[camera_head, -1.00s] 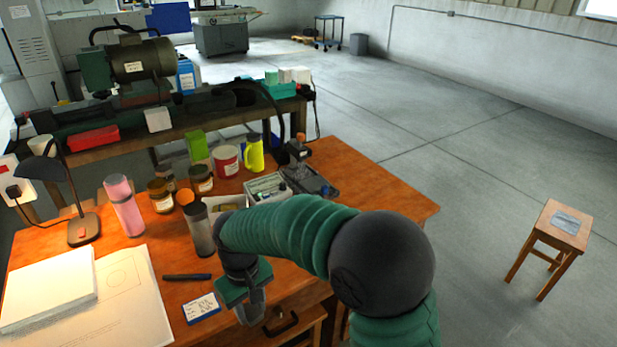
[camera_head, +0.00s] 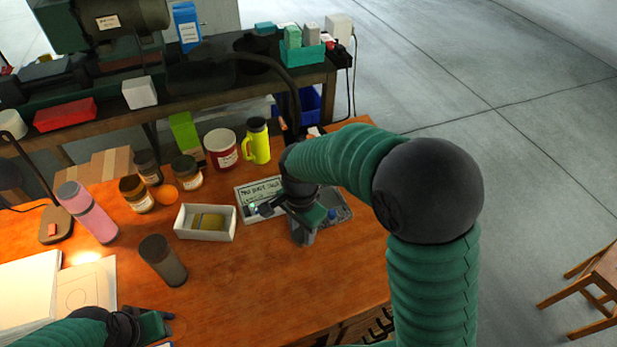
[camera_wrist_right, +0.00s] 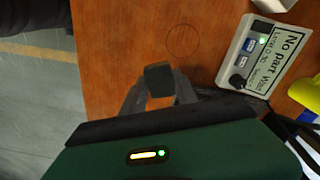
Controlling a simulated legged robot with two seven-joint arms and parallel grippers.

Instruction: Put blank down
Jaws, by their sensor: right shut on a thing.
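My right gripper (camera_wrist_right: 148,97) is shut on a small dark grey block, the blank (camera_wrist_right: 158,76), which sits between its fingertips over the wooden desk in the right wrist view. A thin circle (camera_wrist_right: 183,42) is marked on the desk just beyond the blank. In the head view my right gripper (camera_head: 303,232) points down near the desk's right part, in front of a grey tray (camera_head: 343,207). Whether the blank touches the desk is unclear. My left gripper (camera_head: 158,327) is at the bottom left of the head view, its fingers not clearly seen.
A light box labelled "No part" (camera_head: 258,190) stands close to my right gripper; it also shows in the right wrist view (camera_wrist_right: 262,52). The front middle desk is clear.

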